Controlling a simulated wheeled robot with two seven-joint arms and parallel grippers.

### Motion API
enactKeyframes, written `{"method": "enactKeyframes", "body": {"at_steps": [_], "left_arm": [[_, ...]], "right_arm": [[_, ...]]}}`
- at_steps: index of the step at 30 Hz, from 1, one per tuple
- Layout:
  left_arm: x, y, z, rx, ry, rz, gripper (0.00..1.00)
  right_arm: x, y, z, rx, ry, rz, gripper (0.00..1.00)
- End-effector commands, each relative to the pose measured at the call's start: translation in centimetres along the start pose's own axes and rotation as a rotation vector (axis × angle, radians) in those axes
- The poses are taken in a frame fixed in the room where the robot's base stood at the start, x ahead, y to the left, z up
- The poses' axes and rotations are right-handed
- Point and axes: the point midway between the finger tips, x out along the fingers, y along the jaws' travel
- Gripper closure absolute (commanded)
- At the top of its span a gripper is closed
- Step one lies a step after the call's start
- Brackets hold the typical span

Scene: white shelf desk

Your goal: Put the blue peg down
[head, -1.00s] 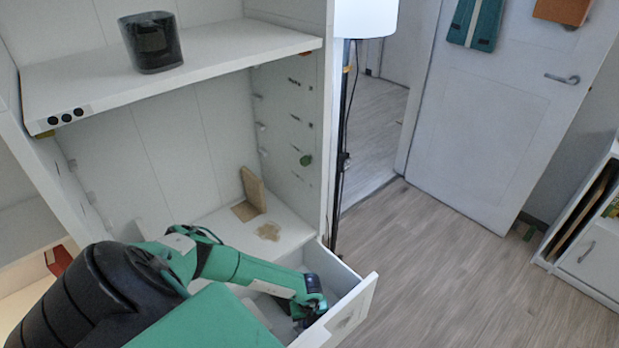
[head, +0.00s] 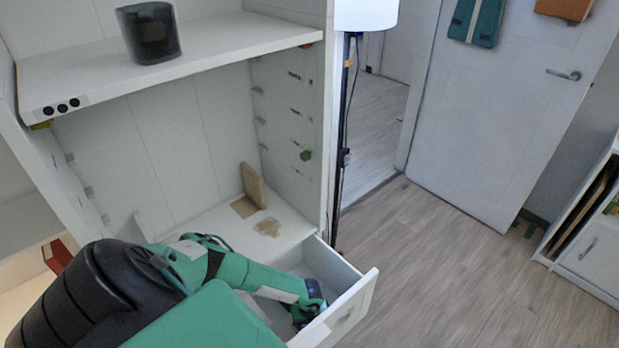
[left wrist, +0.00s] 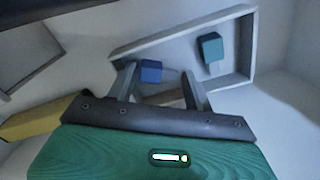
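In the left wrist view the blue peg (left wrist: 151,71) shows as a small blue block between my left gripper's fingers (left wrist: 160,85). It is nearer the left finger, and gaps show on both sides of it. The gripper is open. The peg appears to lie at the near edge of a shallow tray (left wrist: 150,42); exact contact is unclear. In the head view my left gripper (head: 309,316) reaches down into the open drawer (head: 335,266), and the peg cannot be made out there. My right gripper is in neither view.
A teal block (left wrist: 211,47) sits in the tray, right of the blue peg. The drawer front (head: 350,305) stands just right of my gripper. A wooden board (head: 253,186) leans on the desk's inner wall.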

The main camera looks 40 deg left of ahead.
Motion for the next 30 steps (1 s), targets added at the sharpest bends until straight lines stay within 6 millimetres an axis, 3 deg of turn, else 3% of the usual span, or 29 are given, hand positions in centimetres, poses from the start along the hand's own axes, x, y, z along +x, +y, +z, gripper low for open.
{"method": "enactKeyframes", "body": {"at_steps": [11,24,30], "left_arm": [[-1.4,0.0,0.1,0.0,0.0,-0.001,0.48],[-9.3,0.1,0.1,0.001,-0.001,-0.001,0.48],[-11.6,0.0,0.0,0.001,0.0,-0.001,0.48]], "right_arm": [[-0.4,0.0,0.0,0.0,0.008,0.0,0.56],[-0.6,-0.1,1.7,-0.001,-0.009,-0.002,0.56],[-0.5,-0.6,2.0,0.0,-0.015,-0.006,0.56]]}}
